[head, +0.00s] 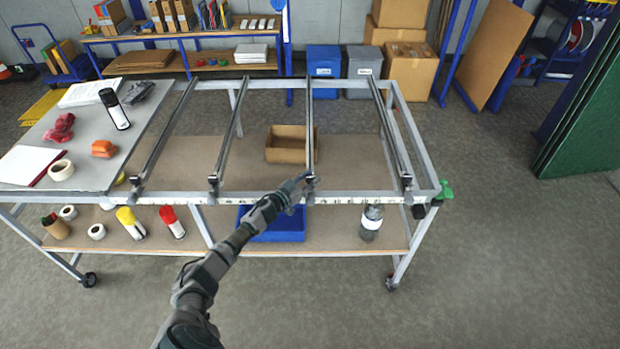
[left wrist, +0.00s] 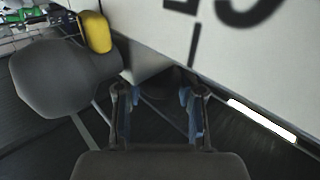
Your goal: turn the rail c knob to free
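The table frame (head: 260,199) carries several rails running front to back. The third rail from the left (head: 309,125) ends at the front beam, where my left gripper (head: 300,187) now is; the gripper and arm hide the knob there in the head view. In the left wrist view my left gripper (left wrist: 158,112) has its two blue-padded fingers apart. A dark, shadowed part (left wrist: 160,84) lies just beyond and between the fingertips; I cannot tell whether they touch it. A white face (left wrist: 270,55) with a cut-off dark letter is above right. My right gripper is not in view.
A large grey rounded shape (left wrist: 62,65) and a yellow piece (left wrist: 97,32) sit left of the fingers. On the lower shelf are a blue bin (head: 274,228), a brown box (head: 288,144) and a jar (head: 371,222). A green part (head: 443,191) sits at the right front corner.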

